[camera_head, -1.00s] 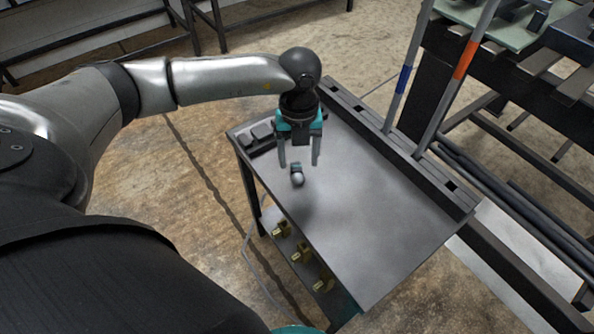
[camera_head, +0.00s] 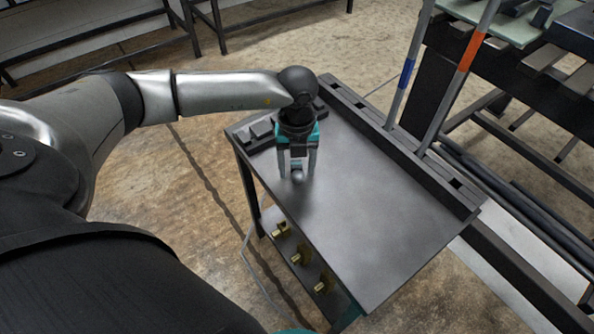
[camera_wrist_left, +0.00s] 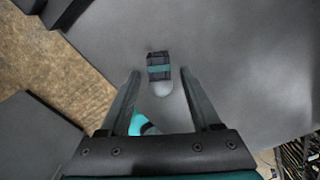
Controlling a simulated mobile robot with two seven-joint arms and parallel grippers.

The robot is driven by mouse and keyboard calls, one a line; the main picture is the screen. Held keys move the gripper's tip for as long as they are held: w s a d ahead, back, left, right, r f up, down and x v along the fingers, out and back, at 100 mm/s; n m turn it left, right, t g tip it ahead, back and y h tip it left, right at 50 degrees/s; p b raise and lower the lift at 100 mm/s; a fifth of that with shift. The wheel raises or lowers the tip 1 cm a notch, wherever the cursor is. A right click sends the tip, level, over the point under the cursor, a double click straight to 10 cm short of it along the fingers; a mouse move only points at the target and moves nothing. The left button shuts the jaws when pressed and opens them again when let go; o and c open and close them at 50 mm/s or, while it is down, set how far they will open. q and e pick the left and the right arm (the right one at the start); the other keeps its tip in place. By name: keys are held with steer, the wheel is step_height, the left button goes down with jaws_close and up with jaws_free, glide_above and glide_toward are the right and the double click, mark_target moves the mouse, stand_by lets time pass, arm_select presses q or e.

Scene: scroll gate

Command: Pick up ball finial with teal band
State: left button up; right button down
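The ball finial with the teal band (camera_wrist_left: 160,70) lies on the grey table top (camera_head: 370,220). In the left wrist view its dark banded body points away and its silver ball end is nearer, between the fingers. In the head view only its silver ball (camera_head: 298,177) shows clearly, low between the fingertips. My left gripper (camera_head: 297,174) points down over it, and in the left wrist view (camera_wrist_left: 163,75) its fingers are apart on either side, with gaps to the finial. My right gripper is not in view.
Dark blocks (camera_head: 258,131) stand at the table's left corner. A slotted rail (camera_head: 400,145) with a blue-banded rod (camera_head: 406,75) and an orange-banded rod (camera_head: 466,60) runs along the far edge. Brass pieces (camera_head: 300,255) sit on a lower shelf. The table's near part is bare.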

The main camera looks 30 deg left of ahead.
arm_select(q)
jaws_close()
steer(key=shift+r, duration=0.15)
stand_by(0.6)
